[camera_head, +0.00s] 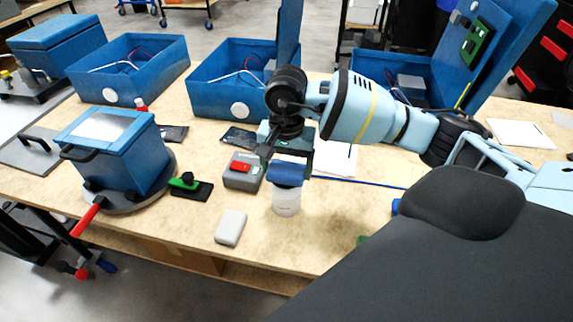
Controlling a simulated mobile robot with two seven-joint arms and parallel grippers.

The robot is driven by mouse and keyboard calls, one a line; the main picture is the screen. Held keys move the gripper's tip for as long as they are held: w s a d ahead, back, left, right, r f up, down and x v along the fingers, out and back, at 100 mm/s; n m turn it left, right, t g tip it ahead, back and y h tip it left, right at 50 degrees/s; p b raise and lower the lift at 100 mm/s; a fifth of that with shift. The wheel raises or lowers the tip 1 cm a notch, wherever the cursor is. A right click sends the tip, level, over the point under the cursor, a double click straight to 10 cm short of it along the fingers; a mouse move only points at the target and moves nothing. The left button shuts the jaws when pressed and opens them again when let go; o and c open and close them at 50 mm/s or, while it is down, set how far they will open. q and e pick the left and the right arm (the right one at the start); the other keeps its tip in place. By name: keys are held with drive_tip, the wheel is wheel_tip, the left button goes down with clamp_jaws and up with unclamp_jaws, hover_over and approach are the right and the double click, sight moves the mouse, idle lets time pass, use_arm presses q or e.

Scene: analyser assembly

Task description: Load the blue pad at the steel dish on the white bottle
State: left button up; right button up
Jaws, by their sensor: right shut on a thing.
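My right gripper (288,156) points down over the workbench, shut on the blue pad (286,175). The blue pad is directly above the white bottle (286,202), which stands upright on the bench. The pad hides the bottle's top, so I cannot tell whether the two touch. I cannot clearly make out a steel dish; a round grey plate (148,199) lies under a blue box at the left. My left gripper is not in view.
A grey block with a red switch (242,172) stands just left of the bottle. A pale grey block (230,228) lies in front of it. A green and black part (190,186) is further left. Open blue cases (232,92) line the bench's back. Bare bench (335,225) lies right of the bottle.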

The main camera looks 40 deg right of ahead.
sight(286, 169)
drive_tip(key=shift+r+p, duration=1.35)
drive_tip(key=shift+r, duration=2.15)
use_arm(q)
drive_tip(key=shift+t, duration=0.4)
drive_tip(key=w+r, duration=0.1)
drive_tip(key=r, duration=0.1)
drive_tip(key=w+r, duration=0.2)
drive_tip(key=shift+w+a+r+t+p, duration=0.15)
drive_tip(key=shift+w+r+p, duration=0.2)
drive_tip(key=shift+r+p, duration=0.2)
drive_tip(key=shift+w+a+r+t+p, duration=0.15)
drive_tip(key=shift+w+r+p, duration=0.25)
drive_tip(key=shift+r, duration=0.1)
use_arm(e)
drive_tip(key=s+a+f+n, duration=0.1)
drive_tip(key=s+a+n, duration=0.7)
drive_tip(key=s+n, duration=0.2)
drive_tip(key=shift+s+a, duration=0.2)
drive_tip(key=shift+s, duration=0.15)
